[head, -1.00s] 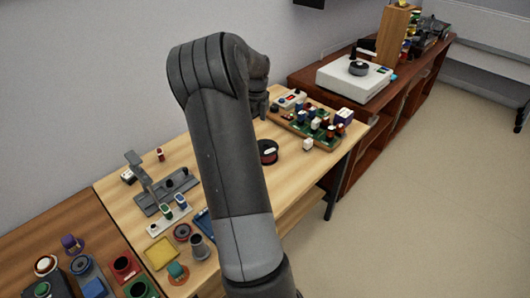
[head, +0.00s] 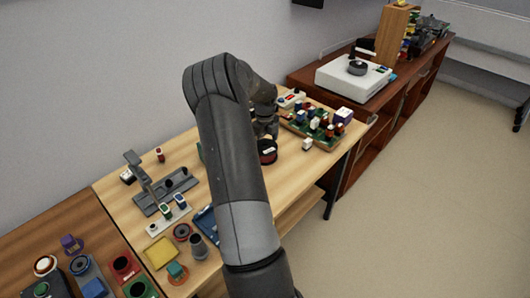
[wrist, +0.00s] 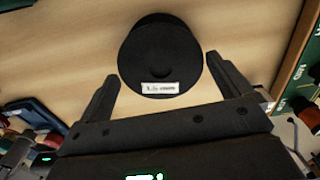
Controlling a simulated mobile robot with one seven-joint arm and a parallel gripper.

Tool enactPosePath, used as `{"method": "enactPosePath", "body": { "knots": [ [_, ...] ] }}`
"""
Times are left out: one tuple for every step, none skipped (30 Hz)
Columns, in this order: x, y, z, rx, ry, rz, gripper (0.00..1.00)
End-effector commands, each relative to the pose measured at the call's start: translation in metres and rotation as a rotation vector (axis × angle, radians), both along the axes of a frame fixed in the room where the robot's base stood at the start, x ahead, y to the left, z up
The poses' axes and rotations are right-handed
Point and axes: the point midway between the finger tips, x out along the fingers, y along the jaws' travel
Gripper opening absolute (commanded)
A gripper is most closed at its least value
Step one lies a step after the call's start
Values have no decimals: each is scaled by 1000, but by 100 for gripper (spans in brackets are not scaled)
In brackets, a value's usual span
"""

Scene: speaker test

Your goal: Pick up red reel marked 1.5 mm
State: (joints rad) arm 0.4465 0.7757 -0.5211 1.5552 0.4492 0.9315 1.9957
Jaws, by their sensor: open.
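The reel (head: 268,157) stands on the light wooden table, with a black top and some red showing at its side. In the wrist view the reel (wrist: 160,55) shows a dark round face with a white label that appears to read 1.5 mm. My gripper (wrist: 162,72) is open, with one finger on each side of the reel's near part and a gap at both sides. In the head view my gripper (head: 268,132) is just above the reel and partly hides it.
A green board (head: 300,129) with several small coloured parts lies just right of the reel. A small white block (head: 307,144) stands near it. A grey stand (head: 165,192) and a blue tray (head: 205,222) are to the left. The table around the reel is mostly bare.

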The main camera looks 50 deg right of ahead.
Motion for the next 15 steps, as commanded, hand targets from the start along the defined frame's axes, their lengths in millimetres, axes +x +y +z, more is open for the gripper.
{"method": "enactPosePath", "body": {
  "knots": [
    [-2,-1,-10,4,3,-2,95],
    [-1,0,-15,4,2,0,95],
    [-1,0,-20,3,2,0,95],
    [-1,0,-23,2,1,0,95],
    [-1,-1,-25,2,1,0,95],
    [-1,-1,-27,2,1,0,95],
    [-1,-1,-28,1,1,0,95],
    [-1,-1,-28,1,0,0,95],
    [-1,-1,-27,1,0,0,95],
    [-1,-1,-27,1,0,0,95],
    [-1,-1,-27,1,0,0,95],
    [-1,-1,-27,1,0,0,95],
    [-1,-1,-27,1,0,0,92],
    [-1,-1,-27,1,0,1,90],
    [-1,-1,-27,1,0,1,86]
  ]
}}
